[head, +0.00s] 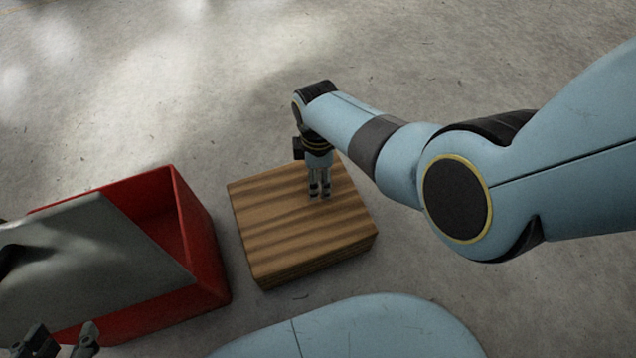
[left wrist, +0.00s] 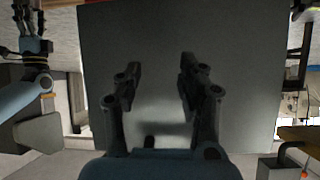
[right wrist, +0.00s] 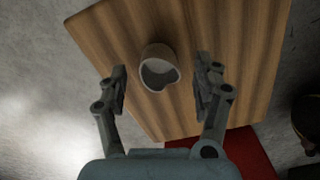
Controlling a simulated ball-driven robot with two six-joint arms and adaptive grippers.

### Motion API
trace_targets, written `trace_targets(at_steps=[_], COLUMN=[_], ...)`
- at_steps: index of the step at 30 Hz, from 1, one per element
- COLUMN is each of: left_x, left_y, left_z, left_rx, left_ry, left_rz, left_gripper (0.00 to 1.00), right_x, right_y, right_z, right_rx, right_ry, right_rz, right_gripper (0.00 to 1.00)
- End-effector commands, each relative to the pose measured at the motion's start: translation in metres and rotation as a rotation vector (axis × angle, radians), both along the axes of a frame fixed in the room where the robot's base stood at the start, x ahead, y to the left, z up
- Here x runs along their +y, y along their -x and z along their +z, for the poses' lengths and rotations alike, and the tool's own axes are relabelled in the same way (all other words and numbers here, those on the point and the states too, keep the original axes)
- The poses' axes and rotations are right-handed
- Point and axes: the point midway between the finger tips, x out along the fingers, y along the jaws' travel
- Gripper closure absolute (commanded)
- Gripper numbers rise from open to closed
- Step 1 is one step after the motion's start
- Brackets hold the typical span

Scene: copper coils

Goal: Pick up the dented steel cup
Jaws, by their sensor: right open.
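The dented steel cup (right wrist: 157,52) stands on a wooden block (right wrist: 225,60) in the right wrist view. It is pale grey, with an uneven, bent rim and a dark inside. In the head view I cannot make the cup out; my right gripper covers that part of the wooden block (head: 290,235). My right gripper (head: 319,193) points down over the block. Its open fingers (right wrist: 161,66) show on either side of the cup, apart from it. My left gripper (head: 62,342) is open and empty at the lower left, its fingers (left wrist: 160,70) facing a grey panel (left wrist: 240,75).
A red box (head: 212,265) stands left of the block, with a gap of floor between. The grey panel (head: 120,255) lies tilted across the box's top, leaving its far right part open. The concrete floor (head: 230,70) behind is clear.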

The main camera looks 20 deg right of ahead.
Motion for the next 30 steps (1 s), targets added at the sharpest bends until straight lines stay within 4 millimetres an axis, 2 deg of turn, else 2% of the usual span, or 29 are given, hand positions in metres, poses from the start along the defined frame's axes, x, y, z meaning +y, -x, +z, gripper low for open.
trace_targets(at_steps=[1,6,11,17,30], left_x=[-0.001,-0.005,-0.006,-0.006,-0.006], left_y=[-0.011,-0.029,-0.035,-0.035,-0.035], left_z=[0.006,0.028,0.039,0.040,0.040], left_rx=[-0.064,-0.226,-0.289,-0.293,-0.292], left_ry=[0.001,0.004,0.005,0.005,0.005], left_rz=[-0.007,-0.023,-0.030,-0.031,-0.031], left_gripper=[0.60,0.60,0.60,0.60,0.60], right_x=[0.000,0.000,0.000,0.000,0.000], right_y=[0.002,0.001,0.000,-0.001,0.000], right_z=[-0.009,-0.018,-0.020,-0.019,-0.019], right_rx=[0.004,0.002,-0.001,-0.002,-0.001], right_ry=[0.000,-0.001,0.000,0.000,0.000], right_rz=[0.000,0.000,0.000,0.000,0.000], right_gripper=[0.33,0.33,0.33,0.33,0.89])
